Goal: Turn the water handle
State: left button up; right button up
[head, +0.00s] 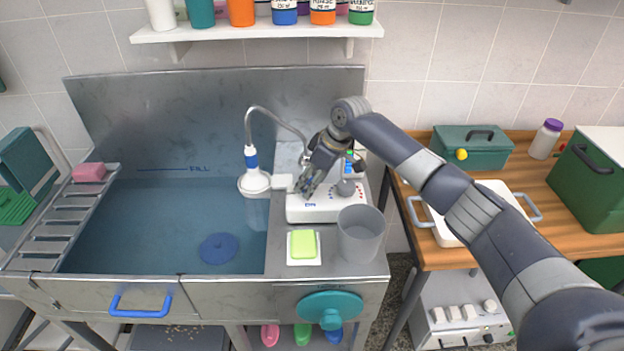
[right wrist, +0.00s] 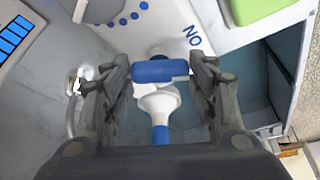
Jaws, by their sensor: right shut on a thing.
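A white water unit (head: 325,207) with a grey dial (head: 346,187) and small dots around it stands on the steel ledge right of the basin. My right gripper (head: 305,188) reaches down over its left part. In the right wrist view my right gripper (right wrist: 160,72) is shut on a blue bar-shaped handle (right wrist: 160,70), which sits crosswise between both fingers. A dark hub shows just behind the handle. The unit's white top (right wrist: 165,25) carries blue dots and lettering. The handle is hidden behind the gripper in the head view. My left gripper is not in view.
A white shower head (head: 255,182) on a curved hose hangs over the water-filled steel basin (head: 168,283). A yellow-green sponge (head: 303,244) and a clear grey cup (head: 360,234) stand in front of the unit. A bottle shelf (head: 257,30) runs above.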

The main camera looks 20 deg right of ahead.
jog(key=shift+r+p, duration=0.15)
jog(key=shift+p, duration=0.25)
jog(key=m+p, duration=0.1)
jog(key=p, duration=0.1)
jog(key=m+h+p, duration=0.1)
jog(key=m+p, duration=0.1)
jog(key=shift+s+a+r+t+p, duration=0.1)
jog(key=shift+a+r+t+p, duration=0.05)
jog(key=shift+t+p, duration=0.2)
jog(key=shift+m+t+p, duration=0.25)
jog(key=shift+m+p, duration=0.75)
jog(key=shift+p, duration=0.1)
jog(key=shift+f+m+h+p, duration=0.2)
jog(key=shift+m+h+p, duration=0.2)
jog(key=shift+m+p, duration=0.1)
jog(key=o, duration=1.1)
jog(key=shift+c, duration=0.2)
